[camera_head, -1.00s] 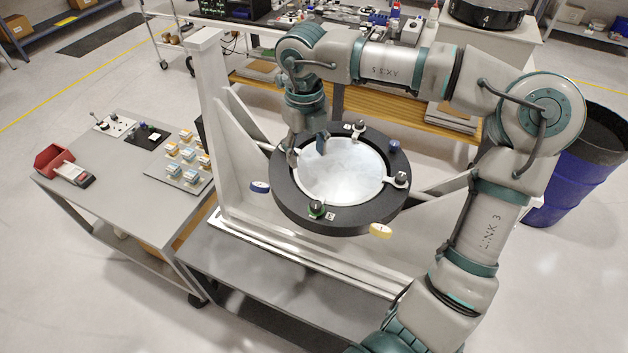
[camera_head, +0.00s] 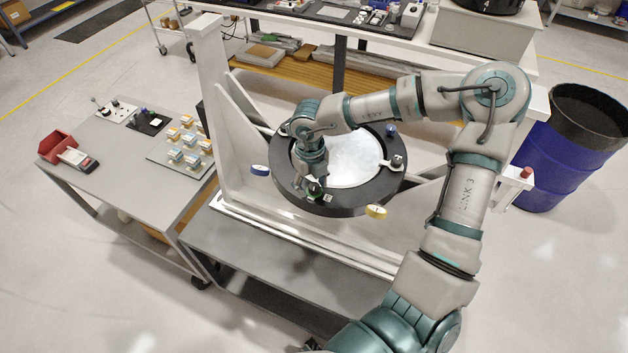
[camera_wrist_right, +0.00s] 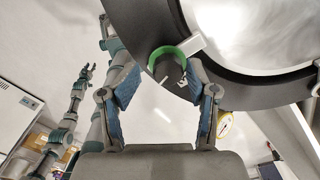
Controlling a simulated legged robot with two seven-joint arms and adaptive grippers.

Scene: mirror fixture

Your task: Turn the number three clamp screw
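A round mirror (camera_head: 352,163) sits in a thick black ring (camera_head: 345,208) on a pale upright fixture. A green clamp screw (camera_head: 316,190) is at the ring's near edge, beside a small label I cannot read clearly. My right gripper (camera_head: 312,182) is above it and partly covers it. In the right wrist view the right gripper (camera_wrist_right: 163,72) has its fingers wide apart, with the green clamp screw (camera_wrist_right: 168,57) beyond and between the tips. I cannot tell whether they touch. My left gripper (camera_wrist_right: 87,70) shows small at the left there, fingers apart.
Another clamp (camera_head: 395,161) sits at the ring's right and a blue knob (camera_head: 390,130) at its upper right. A side cart (camera_head: 110,165) stands left; a blue barrel (camera_head: 570,150) stands right.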

